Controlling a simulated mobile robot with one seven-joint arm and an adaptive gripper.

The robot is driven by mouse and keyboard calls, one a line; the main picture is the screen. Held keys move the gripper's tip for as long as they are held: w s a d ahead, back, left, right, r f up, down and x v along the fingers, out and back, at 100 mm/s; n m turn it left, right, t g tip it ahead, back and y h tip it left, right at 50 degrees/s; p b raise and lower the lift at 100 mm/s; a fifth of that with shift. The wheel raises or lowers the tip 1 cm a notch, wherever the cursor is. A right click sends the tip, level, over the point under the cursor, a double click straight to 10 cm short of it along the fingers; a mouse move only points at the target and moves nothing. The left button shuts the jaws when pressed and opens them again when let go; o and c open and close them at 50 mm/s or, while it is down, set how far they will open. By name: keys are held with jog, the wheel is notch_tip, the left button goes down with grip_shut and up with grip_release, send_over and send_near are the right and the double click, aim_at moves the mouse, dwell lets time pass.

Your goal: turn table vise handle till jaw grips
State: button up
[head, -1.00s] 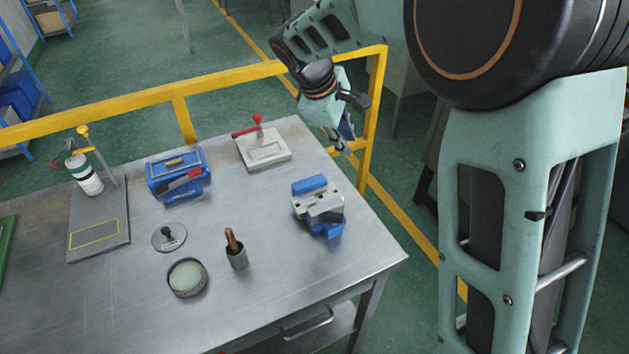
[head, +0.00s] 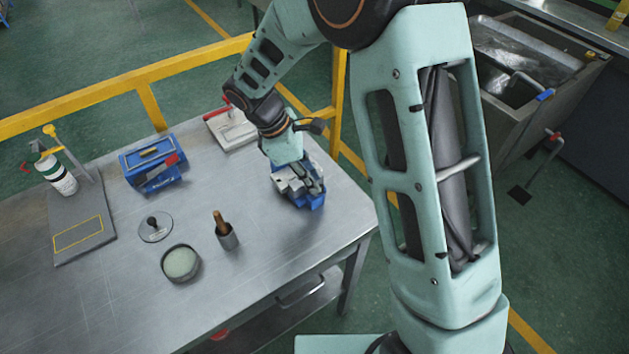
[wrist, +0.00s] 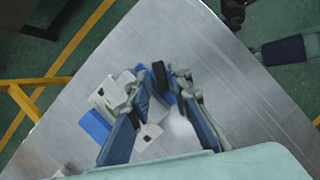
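The table vise (head: 292,184), blue with pale grey metal jaws, stands near the right edge of the steel table (head: 280,256). In the wrist view its grey and blue parts (wrist: 96,124) lie under and left of the fingers. My gripper (head: 317,184) is over the vise in the head view, pointing down and hiding part of it. In the wrist view my gripper (wrist: 161,76) has its two blue fingers apart, with blue and grey vise parts showing between them. I cannot tell the handle from the other parts, nor whether a finger touches it. The jaw opening is not clear.
A white plate with a red clamp (head: 232,128) stands behind the vise. A blue box (head: 152,163), a round dish (head: 181,264), a cup with a brown handle (head: 227,236) and a bottle stand (head: 85,222) are farther left. A yellow rail (head: 150,106) runs behind the table.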

jog(key=shift+x, duration=0.95)
grip_shut()
jog(key=m+g, duration=0.1)
jog(key=m, duration=0.2)
jog(key=m+g, duration=0.1)
jog(key=m, duration=0.2)
jog(key=shift+w+y, duration=0.15)
jog(key=shift+y, duration=0.25)
jog(key=shift+m+g, duration=0.5)
jog(key=shift+m, duration=0.9)
jog(key=shift+y, duration=0.3)
